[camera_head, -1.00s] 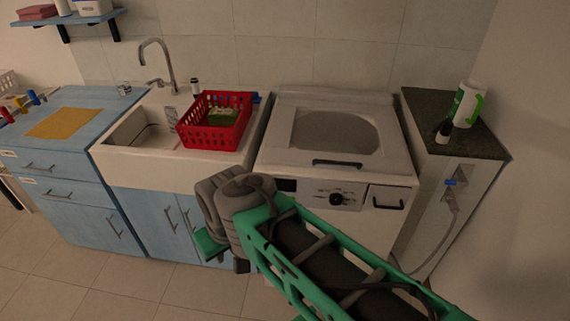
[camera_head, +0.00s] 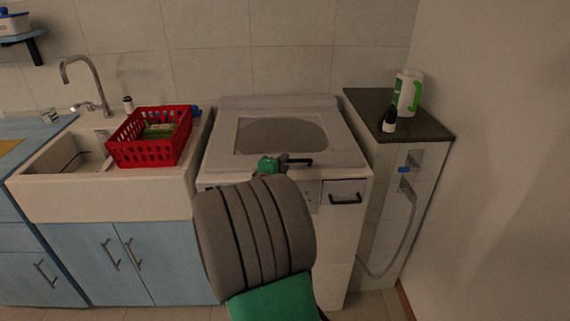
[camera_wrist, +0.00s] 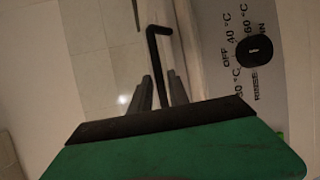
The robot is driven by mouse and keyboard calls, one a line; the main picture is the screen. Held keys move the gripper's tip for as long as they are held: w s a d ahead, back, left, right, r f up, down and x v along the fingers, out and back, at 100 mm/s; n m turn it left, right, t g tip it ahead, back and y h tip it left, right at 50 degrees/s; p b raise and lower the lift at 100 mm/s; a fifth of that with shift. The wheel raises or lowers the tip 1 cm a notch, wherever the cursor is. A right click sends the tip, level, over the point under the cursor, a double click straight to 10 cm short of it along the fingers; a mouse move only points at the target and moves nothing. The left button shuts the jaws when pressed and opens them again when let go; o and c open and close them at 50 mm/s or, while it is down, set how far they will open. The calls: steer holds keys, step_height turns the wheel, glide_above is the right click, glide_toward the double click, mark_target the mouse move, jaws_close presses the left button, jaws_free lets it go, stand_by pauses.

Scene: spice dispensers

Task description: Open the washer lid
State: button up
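The washer (camera_head: 228,175) stands in the middle of the head view, and its framed lid (camera_head: 216,152) lies shut on top. The lid's black handle (camera_head: 299,162) is at the front edge. In the wrist view the black handle (camera_wrist: 153,50) runs lengthwise toward my gripper (camera_wrist: 161,86). My two grey fingers are apart, one on each side of the handle's near end, with visible gaps, so no grip shows. In the head view my green gripper (camera_head: 284,161) is at the handle's left end; my arm hides its fingers partly.
The washer's dial (camera_wrist: 254,50) is close to the right of my fingers in the wrist view. A second black handle (camera_head: 345,198) is on the washer's front. A red basket (camera_head: 120,151) sits by the sink (camera_head: 100,200). A dark counter (camera_head: 425,128) holds a bottle (camera_head: 389,120) and a white-green jug (camera_head: 407,92).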

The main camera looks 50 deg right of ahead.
steer(key=shift+x, duration=1.2)
jaws_close()
stand_by(0.5)
